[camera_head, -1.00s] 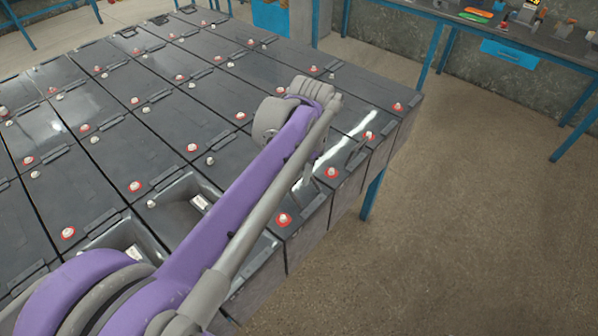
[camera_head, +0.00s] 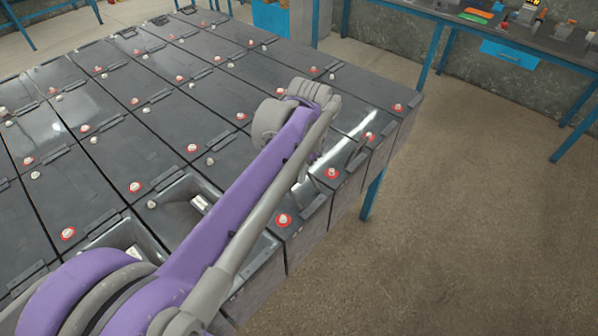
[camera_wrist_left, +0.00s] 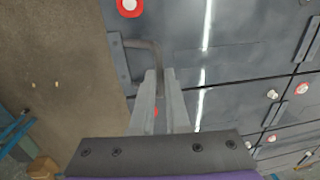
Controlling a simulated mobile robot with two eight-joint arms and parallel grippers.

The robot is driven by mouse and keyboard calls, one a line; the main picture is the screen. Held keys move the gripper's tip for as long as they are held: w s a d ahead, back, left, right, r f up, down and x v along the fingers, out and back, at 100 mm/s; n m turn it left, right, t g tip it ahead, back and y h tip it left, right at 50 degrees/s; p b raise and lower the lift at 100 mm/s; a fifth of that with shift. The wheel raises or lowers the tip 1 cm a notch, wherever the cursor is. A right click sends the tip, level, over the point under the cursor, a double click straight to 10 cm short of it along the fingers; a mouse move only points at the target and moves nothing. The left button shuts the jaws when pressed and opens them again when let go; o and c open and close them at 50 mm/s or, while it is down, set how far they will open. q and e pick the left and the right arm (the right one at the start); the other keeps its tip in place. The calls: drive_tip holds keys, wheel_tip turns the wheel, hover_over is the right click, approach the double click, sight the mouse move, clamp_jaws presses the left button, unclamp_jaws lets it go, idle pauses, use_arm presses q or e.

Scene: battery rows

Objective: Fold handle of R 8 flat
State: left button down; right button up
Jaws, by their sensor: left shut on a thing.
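A thin grey battery handle (camera_wrist_left: 145,44) stands raised from a dark grey battery at the edge of the rows, in the left wrist view. Its base joins a dark block (camera_wrist_left: 119,62) near the battery's outer edge. My left gripper (camera_wrist_left: 158,74) is shut on the free end of this handle. In the head view my purple and grey left arm covers most of the gripper and part of this battery (camera_head: 350,152). No label can be read, so I cannot tell the battery's number. My right gripper is not in view.
Several similar batteries stand close together, with red-ringed (camera_head: 332,173) and white terminals on top. Two open recesses show near the arm, one of them at the left (camera_head: 178,190). The floor (camera_head: 480,220) right of the rows is clear. A blue-legged workbench (camera_head: 450,15) stands behind.

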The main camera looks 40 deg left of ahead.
use_arm(q)
drive_tip(key=a+f+h, duration=0.1)
drive_tip(key=a+h+b, duration=0.1)
drive_tip(key=h, duration=0.1)
drive_tip(key=shift+w+a+f, duration=0.1)
drive_tip(key=shift+a+f, duration=0.1)
drive_tip(key=shift+f, duration=0.2)
drive_tip(key=h, duration=0.1)
drive_tip(key=a+f+h+b, duration=0.1)
drive_tip(key=shift+f+g+h+b, duration=0.15)
drive_tip(key=shift+g+h+b, duration=0.15)
drive_tip(key=shift+h, duration=0.1)
drive_tip(key=shift+a+f+h+b, duration=0.25)
drive_tip(key=shift+f+h+b, duration=0.4)
drive_tip(key=shift+h, duration=0.45)
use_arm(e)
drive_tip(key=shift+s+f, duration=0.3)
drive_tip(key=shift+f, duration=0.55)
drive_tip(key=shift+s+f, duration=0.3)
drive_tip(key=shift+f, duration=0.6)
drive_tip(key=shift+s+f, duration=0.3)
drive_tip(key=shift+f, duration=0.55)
use_arm(q)
drive_tip(key=c, duration=0.9)
unclamp_jaws()
drive_tip(key=shift+r, duration=0.1)
